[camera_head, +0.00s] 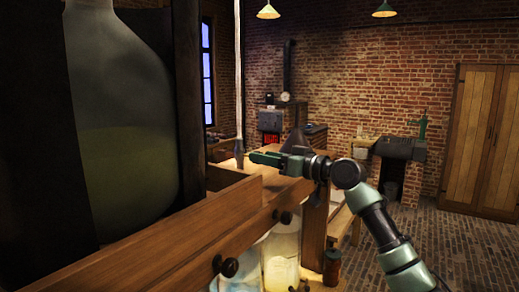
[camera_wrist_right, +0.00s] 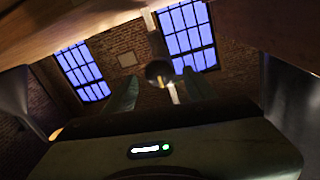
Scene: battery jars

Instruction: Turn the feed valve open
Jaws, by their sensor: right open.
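A pale vertical pipe (camera_head: 238,75) hangs down to a dark fitting (camera_head: 239,153) above the wooden bench; this looks like the feed valve, though its handle is too small to make out. My right gripper (camera_head: 254,158) is open and level, its fingertips just right of the fitting. In the right wrist view a dark round knob (camera_wrist_right: 159,72) shows between the two spread green fingers (camera_wrist_right: 160,90), and I see no finger closed on it. My left gripper is not in view.
A large glass vessel (camera_head: 120,130) fills the left. A wooden rail (camera_head: 150,245) with dark knobs (camera_head: 228,267) crosses the front. Pale jars (camera_head: 282,260) stand below it. The brick floor at right is open.

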